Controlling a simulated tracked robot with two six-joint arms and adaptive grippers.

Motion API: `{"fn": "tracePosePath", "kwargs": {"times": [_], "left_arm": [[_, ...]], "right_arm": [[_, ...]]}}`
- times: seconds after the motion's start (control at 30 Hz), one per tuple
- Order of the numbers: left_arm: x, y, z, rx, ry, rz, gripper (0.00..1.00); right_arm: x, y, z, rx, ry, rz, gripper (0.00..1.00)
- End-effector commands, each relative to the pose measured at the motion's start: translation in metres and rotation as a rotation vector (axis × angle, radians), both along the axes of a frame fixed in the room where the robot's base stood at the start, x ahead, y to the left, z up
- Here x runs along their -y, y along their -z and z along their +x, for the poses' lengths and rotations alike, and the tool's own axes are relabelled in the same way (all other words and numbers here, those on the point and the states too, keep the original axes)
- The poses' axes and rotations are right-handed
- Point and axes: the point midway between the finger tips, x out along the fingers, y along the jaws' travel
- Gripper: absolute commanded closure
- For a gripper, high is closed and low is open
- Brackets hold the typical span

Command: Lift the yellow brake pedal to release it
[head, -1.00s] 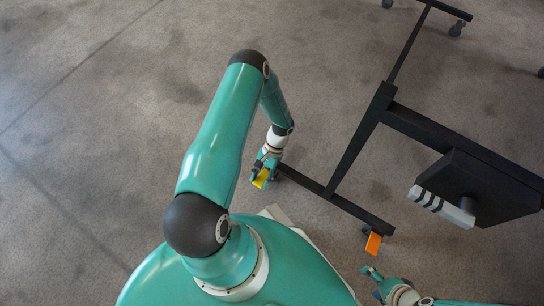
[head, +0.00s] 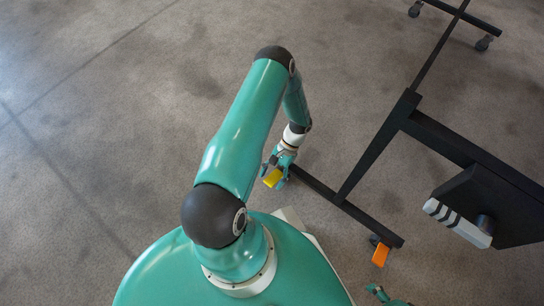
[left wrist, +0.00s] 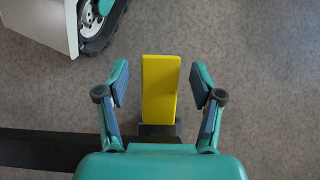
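The yellow brake pedal (head: 273,178) sits at the left end of the black base bar in the head view. In the left wrist view the yellow pedal (left wrist: 160,92) stands out from a dark mount, between the two fingers. My left gripper (head: 275,172) is at the pedal. In the left wrist view my left gripper (left wrist: 160,88) is open, with a gap between each finger and the pedal's sides. My right gripper (head: 375,289) shows only in part at the bottom edge of the head view, and its finger opening is unclear.
An orange pedal (head: 380,255) is at the other end of the black base bar (head: 350,208). A black frame rises from the bar, with a black block and a white striped handle (head: 457,223) at right. Bare floor (head: 130,90) lies to the left.

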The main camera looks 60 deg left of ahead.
Motion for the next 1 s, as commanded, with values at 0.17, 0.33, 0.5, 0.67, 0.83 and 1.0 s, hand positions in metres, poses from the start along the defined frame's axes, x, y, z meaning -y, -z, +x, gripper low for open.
{"fn": "tracePosePath", "kwargs": {"times": [0.17,0.33,0.5,0.67,0.83,1.0], "left_arm": [[0.000,0.000,-0.001,-0.001,0.000,0.000,0.33],[-0.002,-0.004,0.004,0.002,0.001,0.001,0.33],[-0.009,-0.022,0.019,0.003,0.001,0.002,0.33],[-0.017,-0.047,0.038,0.003,-0.001,0.002,0.33],[-0.025,-0.071,0.058,0.003,-0.001,0.002,0.33],[-0.030,-0.085,0.069,0.001,-0.002,0.001,0.33]], "right_arm": [[0.000,0.000,0.000,0.000,0.000,0.000,0.33],[0.000,0.000,0.000,0.000,0.000,0.000,0.33],[0.000,0.000,0.000,0.000,0.000,0.000,0.33],[0.000,0.000,0.000,0.000,0.000,0.000,0.33],[0.000,0.000,0.000,0.000,0.000,0.000,0.33],[0.000,0.000,0.000,0.000,0.000,0.000,0.33]]}}
